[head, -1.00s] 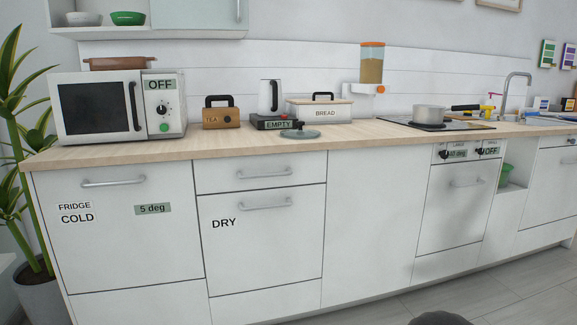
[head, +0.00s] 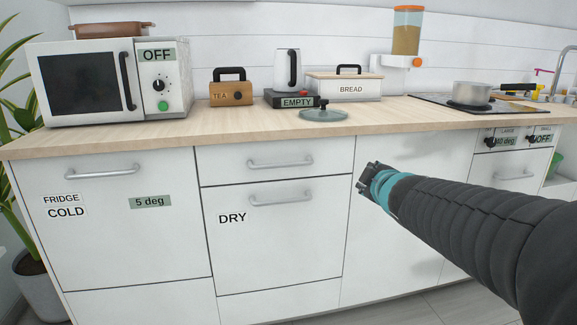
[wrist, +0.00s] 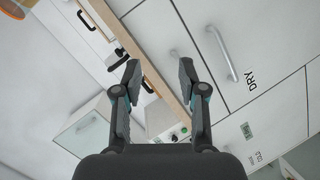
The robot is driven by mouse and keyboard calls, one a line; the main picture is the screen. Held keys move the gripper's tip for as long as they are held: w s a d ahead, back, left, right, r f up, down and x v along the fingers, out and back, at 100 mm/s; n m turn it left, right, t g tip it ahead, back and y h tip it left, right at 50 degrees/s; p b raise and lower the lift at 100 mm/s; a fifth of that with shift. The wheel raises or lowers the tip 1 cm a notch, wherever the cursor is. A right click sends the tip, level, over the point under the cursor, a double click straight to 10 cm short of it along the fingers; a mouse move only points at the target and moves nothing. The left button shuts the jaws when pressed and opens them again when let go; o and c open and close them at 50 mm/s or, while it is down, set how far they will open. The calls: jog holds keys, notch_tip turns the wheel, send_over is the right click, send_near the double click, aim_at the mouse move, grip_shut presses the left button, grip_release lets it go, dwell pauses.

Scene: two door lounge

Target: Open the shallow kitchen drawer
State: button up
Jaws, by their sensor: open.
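The shallow drawer (head: 225,163) is a white front just under the wooden worktop, above the front labelled DRY. It is shut, with a grey bar handle (head: 280,163) across its middle. My gripper (head: 370,178) reaches in from the right in the head view, to the right of that handle and apart from it. In the wrist view my gripper (wrist: 160,72) has its two fingers spread, with nothing between them. There the cabinet fronts appear turned, and the DRY front's handle (wrist: 222,54) lies right of the right finger.
The DRY front (head: 270,255) with its own handle is directly below, and the fridge front (head: 115,220) is to the left. The worktop (head: 160,137) holds a microwave (head: 110,80), a tea box, a kettle, a lid and a bread box (head: 345,88). Floor shows at bottom right.

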jog(key=w+a+n+y, duration=0.5)
jog(key=w+a+n, duration=0.1)
jog(key=n+g+y, duration=0.2)
jog(key=n+y, duration=0.2)
jog(key=n, duration=0.2)
send_near(285, 165)
jog(key=x, duration=1)
jog(key=shift+w+a+f+p, duration=0.1)
jog(key=shift+w+a+p, duration=0.1)
jog(key=shift+w+p, duration=0.15)
grip_shut()
